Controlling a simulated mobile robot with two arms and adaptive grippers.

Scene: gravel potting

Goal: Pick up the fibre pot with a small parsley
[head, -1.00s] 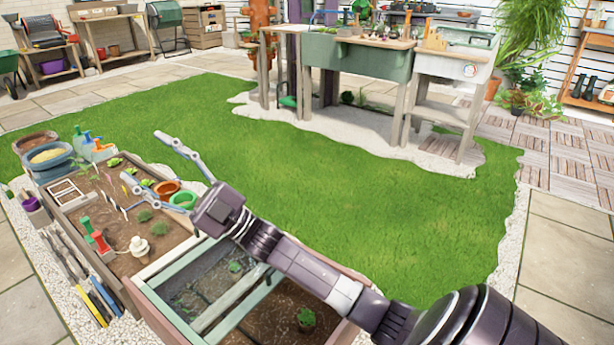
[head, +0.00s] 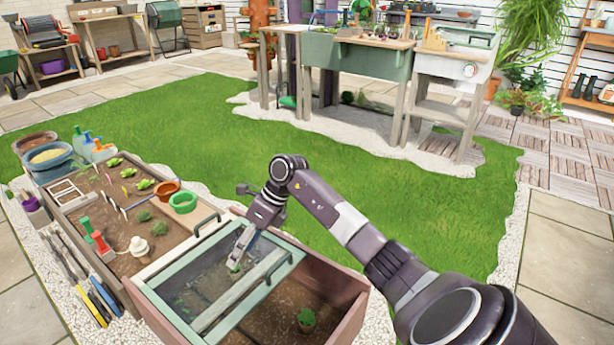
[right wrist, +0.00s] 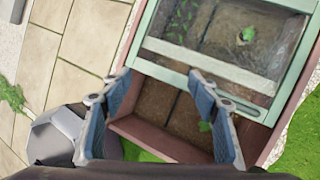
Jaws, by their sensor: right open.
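A small brown pot with a leafy green plant (head: 306,318), which looks like the fibre pot with parsley, stands on the soil in the uncovered part of the cold frame (head: 347,330). In the right wrist view a bit of this green plant (right wrist: 205,127) shows beside the right-hand finger, partly hidden. My right gripper (head: 238,262) is over the cold frame's glazed lid, up and left of the pot in the head view. In the right wrist view its fingers (right wrist: 158,80) are spread with nothing between them. My left gripper is not in view.
The green-framed glazed lid (head: 215,310) covers part of the box; another green plant (right wrist: 247,34) shows through it. The frame's pinkish walls rise around the soil. A planting bed (head: 120,262) with pots and bottles adjoins it. Lawn (head: 400,220) lies behind.

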